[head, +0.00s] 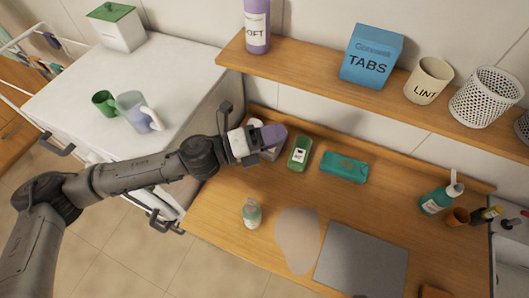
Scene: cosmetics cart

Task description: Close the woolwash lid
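My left gripper (252,141) is over the back left of the wooden counter, at the end of my arm coming in from the left. A purple piece (273,135) is at its fingertips, and a pale grey container (270,153) shows partly below it. These may be the woolwash lid and its container, but no woolwash label is readable. The gripper and purple piece hide much of the container, so I cannot tell how far the lid is open or whether the fingers grip it. My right gripper is out of view.
Right of the gripper stand a green labelled container (299,154) and a teal box (344,167). A small bottle (252,213) stands in front. A shelf (310,78) with a TABS box (371,56) runs above. The counter's (225,205) front left is mostly clear.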

